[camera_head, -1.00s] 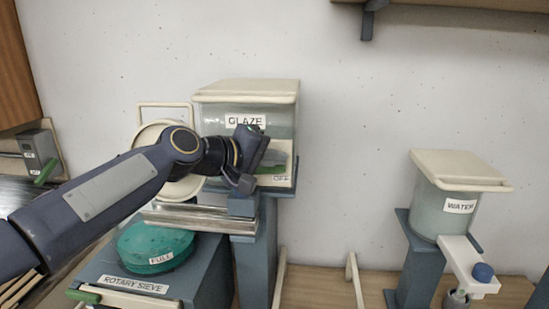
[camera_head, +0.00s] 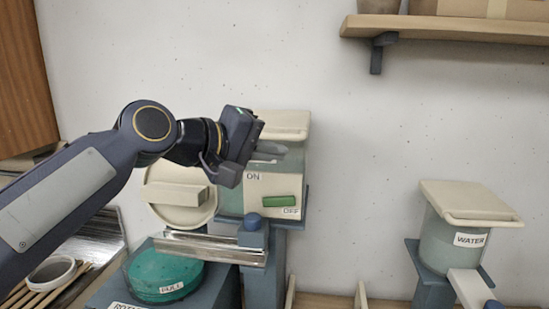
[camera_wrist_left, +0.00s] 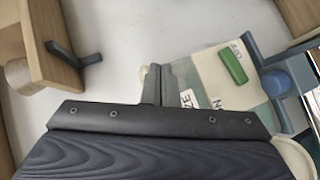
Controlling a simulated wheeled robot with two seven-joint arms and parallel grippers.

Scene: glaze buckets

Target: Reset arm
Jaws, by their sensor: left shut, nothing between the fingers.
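My left gripper (camera_head: 270,150) comes in from the left and is shut with nothing in it. It is in front of the glaze bucket (camera_head: 293,128) and hides its label and much of its front. Below the fingers, a pale panel (camera_head: 262,188) marked ON and OFF carries a green handle (camera_head: 282,201), lying just above the OFF mark. The handle also shows in the left wrist view (camera_wrist_left: 233,66), apart from the fingers (camera_wrist_left: 158,85). My right gripper is not in view.
A green-filled sieve (camera_head: 163,273) marked FULL stands below a metal chute (camera_head: 210,248). A water bucket (camera_head: 449,245) stands at the right. A wooden shelf (camera_head: 450,27) juts out at the upper right. Clear wall lies between the glaze and water buckets.

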